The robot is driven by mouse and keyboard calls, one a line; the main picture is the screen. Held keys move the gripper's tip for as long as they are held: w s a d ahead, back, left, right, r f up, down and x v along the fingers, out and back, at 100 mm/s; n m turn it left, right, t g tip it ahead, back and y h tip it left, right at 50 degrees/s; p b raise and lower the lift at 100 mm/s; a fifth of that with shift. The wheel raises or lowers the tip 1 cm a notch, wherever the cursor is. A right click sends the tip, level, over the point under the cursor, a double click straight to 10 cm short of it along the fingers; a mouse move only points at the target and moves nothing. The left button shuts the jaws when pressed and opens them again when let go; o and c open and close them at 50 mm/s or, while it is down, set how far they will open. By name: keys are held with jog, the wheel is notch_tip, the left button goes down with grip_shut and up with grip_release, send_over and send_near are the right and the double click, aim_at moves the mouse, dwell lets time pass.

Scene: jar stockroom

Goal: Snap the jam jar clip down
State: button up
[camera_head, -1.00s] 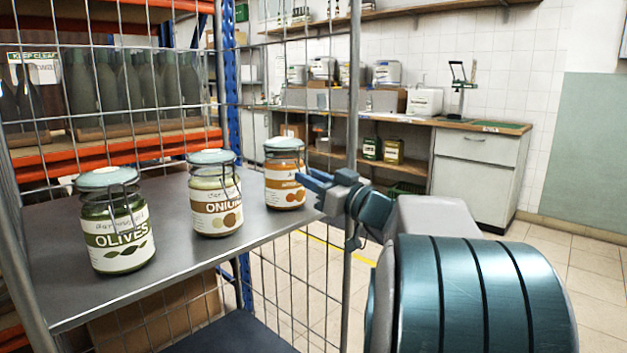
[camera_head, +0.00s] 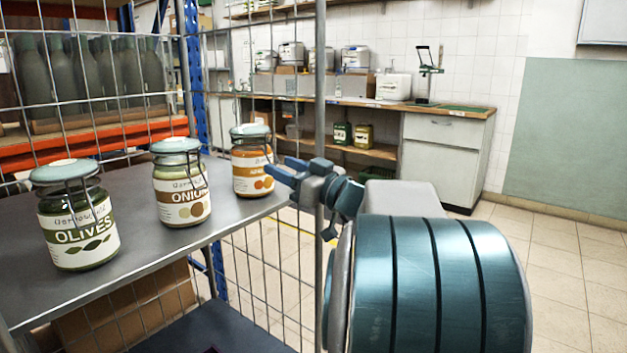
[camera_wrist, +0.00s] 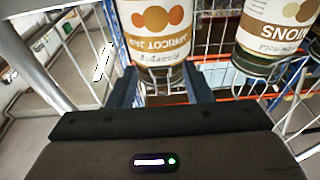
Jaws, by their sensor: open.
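The apricot jam jar (camera_head: 253,172), with an orange label and pale blue lid, stands upright at the far right of the shelf's row of jars. A thin wire clip shows by its lid; I cannot tell its exact position. My gripper (camera_head: 284,170) is just right of this jar at label height, its blue fingers pointing left towards it. In the wrist view the jam jar (camera_wrist: 162,22) appears upside down, ahead of the open fingers of my gripper (camera_wrist: 161,88). Nothing is clearly held between them. Whether a finger touches the jar or clip is unclear.
The onions jar (camera_head: 181,185) and olives jar (camera_head: 76,215) stand left on the same grey shelf (camera_head: 130,250). The onions jar is also close in the wrist view (camera_wrist: 272,30). A wire mesh cage and upright post (camera_head: 319,90) stand beside my arm. A workbench lies behind.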

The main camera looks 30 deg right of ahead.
jog(key=p+v, duration=0.1)
jog(key=v, duration=1.1)
jog(key=shift+p, duration=0.4)
jog(key=shift+r, duration=0.1)
jog(key=s+a+r+m+g+p, duration=0.1)
jog(key=s+a+r+g+p, duration=0.1)
jog(key=a+g+p, duration=0.65)
jog(key=s+a+r+m+g+p, duration=0.1)
jog(key=s+a+r+g+p, duration=0.3)
jog(key=a+p, duration=0.8)
jog(key=s+r+m+g+h+p, duration=0.1)
jog(key=s+r+h+p, duration=0.2)
jog(key=p, duration=0.7)
jog(key=s+r+m+g+h+p, duration=0.1)
jog(key=s+r+g+h+p, duration=0.1)
jog(key=r+p, duration=0.6)
jog(key=s+h+p, duration=0.1)
jog(key=h, duration=0.1)
jog(key=shift+a+m+h+p, duration=0.3)
jog(key=shift+a+p, duration=0.1)
jog(key=shift+g, duration=0.25)
